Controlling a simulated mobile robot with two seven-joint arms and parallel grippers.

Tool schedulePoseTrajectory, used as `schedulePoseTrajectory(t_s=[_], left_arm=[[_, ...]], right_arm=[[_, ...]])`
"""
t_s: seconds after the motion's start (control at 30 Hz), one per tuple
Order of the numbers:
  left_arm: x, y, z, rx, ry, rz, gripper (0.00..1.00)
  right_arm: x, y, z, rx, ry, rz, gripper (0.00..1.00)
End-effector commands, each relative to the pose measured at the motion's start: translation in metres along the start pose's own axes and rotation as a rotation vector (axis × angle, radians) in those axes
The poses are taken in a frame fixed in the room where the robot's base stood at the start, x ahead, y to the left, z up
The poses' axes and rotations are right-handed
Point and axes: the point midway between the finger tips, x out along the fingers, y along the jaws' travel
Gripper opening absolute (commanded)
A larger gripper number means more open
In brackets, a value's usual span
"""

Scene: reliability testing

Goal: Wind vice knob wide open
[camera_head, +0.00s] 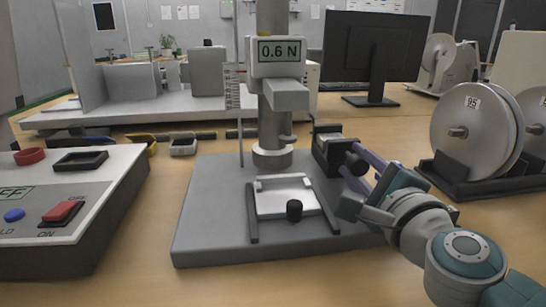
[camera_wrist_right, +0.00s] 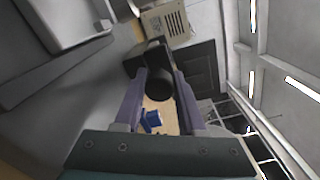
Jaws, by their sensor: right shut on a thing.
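The vice (camera_head: 328,146) is a dark block at the right rear of the grey test stand base, beside the column. Its round black knob (camera_head: 353,165) faces my right arm; it also shows large and dark in the right wrist view (camera_wrist_right: 159,84). My right gripper (camera_head: 359,159) reaches in from the right, its purple fingers on either side of the knob. In the right wrist view the gripper (camera_wrist_right: 158,82) is shut on the knob, one fingertip on each side. The fingers partly hide the knob in the head view. My left gripper is not in view.
The stand column carries a display (camera_head: 279,51) reading 0.6 N. A plate with a small black knob (camera_head: 294,209) sits at the front of the base. A control box (camera_head: 60,215) stands left, metal reels (camera_head: 470,128) right, a monitor (camera_head: 374,48) behind.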

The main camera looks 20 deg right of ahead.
Motion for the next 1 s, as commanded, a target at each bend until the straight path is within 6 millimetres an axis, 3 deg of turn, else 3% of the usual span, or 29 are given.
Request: schedulePoseTrajectory(t_s=[0.37,0.4,0.6,0.63,1.0], left_arm=[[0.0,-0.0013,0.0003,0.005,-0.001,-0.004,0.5],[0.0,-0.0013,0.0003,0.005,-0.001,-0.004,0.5],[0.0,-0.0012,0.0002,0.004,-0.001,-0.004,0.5],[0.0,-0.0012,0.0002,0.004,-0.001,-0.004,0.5],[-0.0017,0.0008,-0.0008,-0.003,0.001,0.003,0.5]], right_arm=[[-0.0001,0.0008,0.0,-0.004,0.0,0.002,0.0],[-0.0001,0.0008,0.0,-0.004,0.0,0.002,0.43],[-0.0001,0.0006,-0.0001,-0.003,0.0,0.001,0.65],[-0.0001,0.0005,-0.0001,-0.003,0.0,0.001,0.69],[-0.0085,0.0008,-0.0004,-0.004,0.001,0.003,0.69]])
